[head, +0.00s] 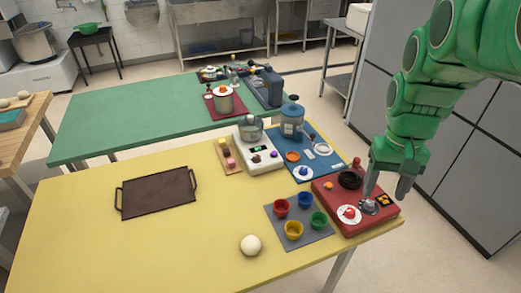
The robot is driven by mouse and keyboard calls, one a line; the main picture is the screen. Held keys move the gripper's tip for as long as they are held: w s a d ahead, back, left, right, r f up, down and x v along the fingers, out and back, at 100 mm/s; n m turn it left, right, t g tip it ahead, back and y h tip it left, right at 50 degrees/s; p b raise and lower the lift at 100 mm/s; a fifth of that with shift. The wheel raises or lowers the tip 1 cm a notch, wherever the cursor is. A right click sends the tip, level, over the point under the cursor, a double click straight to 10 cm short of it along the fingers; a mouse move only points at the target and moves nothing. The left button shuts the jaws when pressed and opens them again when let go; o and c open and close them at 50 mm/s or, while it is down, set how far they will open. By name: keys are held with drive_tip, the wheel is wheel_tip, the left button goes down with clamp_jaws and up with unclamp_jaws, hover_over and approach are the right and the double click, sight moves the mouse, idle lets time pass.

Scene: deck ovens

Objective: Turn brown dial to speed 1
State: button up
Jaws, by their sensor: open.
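I cannot pick out a brown dial for sure at this size. The nearest match is a small dark brown-looking knob (256,158) on the front of a white appliance (265,164) with a grey bowl, left of a purple knob. A red control box (328,202) at the yellow table's right corner carries a white dial with a red centre (348,214), a grey knob (369,206) and a dark square with orange-yellow marks (384,201). My green arm comes from the upper right. My gripper (387,194) is open, pointing down over the red box's right end. Speed markings are unreadable.
A blue board (316,172) with dials and a blue-lidded jar (292,122) lies behind the red box. Coloured cups stand on a grey mat (286,238). A pale ball (250,245) and a dark tray (158,195) lie left. Grey cabinets (470,160) stand right.

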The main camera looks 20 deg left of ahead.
drive_tip(key=w+a+f+n, duration=0.2)
drive_tip(key=w+a, duration=0.7)
drive_tip(key=w, duration=0.2)
drive_tip(key=n+t, duration=0.1)
drive_tip(key=n, duration=0.3)
approach(256, 156)
drive_tip(key=shift+d+f, duration=0.25)
drive_tip(key=shift+d, duration=0.15)
drive_tip(key=shift+s+a+f, duration=0.1)
drive_tip(key=shift+a+f, duration=0.15)
drive_tip(key=shift+f, duration=3.85)
